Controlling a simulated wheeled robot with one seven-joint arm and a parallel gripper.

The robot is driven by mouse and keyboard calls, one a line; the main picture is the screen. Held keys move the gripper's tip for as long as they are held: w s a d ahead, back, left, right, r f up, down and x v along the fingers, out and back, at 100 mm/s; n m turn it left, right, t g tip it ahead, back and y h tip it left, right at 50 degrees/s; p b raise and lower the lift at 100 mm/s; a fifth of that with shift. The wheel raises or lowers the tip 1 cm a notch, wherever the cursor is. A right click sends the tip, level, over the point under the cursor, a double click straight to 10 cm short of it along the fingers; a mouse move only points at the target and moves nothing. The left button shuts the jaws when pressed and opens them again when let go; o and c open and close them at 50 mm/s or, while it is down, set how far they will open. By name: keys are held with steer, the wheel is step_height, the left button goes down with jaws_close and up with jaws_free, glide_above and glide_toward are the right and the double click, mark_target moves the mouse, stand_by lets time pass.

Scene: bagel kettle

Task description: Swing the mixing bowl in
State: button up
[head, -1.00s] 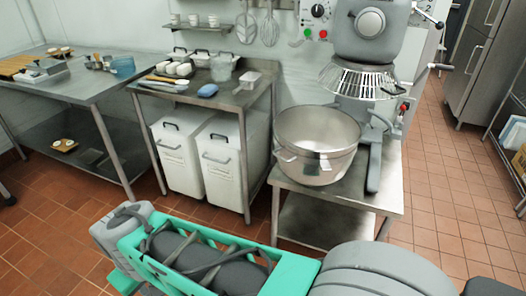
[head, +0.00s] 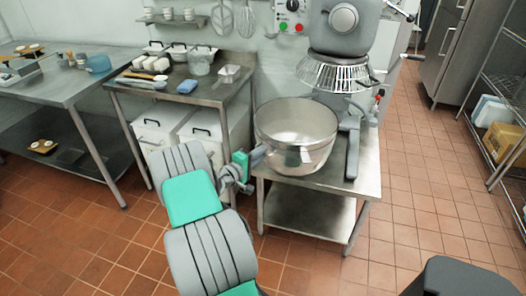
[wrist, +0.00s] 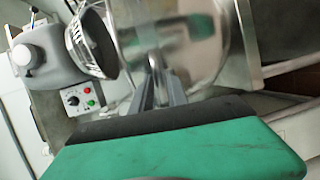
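The mixing bowl (head: 296,135) is a large shiny steel bowl, upright and empty as far as I can see. It sits out to the left of the grey mixer (head: 345,30), in front of and below its wire guard (head: 335,73). My gripper (head: 259,155) is at the bowl's left side, close to its outer wall. In the wrist view the bowl (wrist: 205,50) fills the upper middle, with my gripper's fingers (wrist: 158,85) pointing at it. The fingers look close together at the bowl's side; whether they hold its handle is unclear. The guard (wrist: 92,42) shows at the upper left.
The mixer stands by a low steel table (head: 370,175). A steel worktable (head: 195,95) with cups and a blue sponge, white bins (head: 160,135) beneath, is on the left. A shelf rack (head: 505,95) is at the right. The tiled floor between is clear.

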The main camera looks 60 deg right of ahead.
steer(key=shift+x, duration=0.85)
steer(key=shift+c, duration=0.2)
jaws_close()
stand_by(0.5)
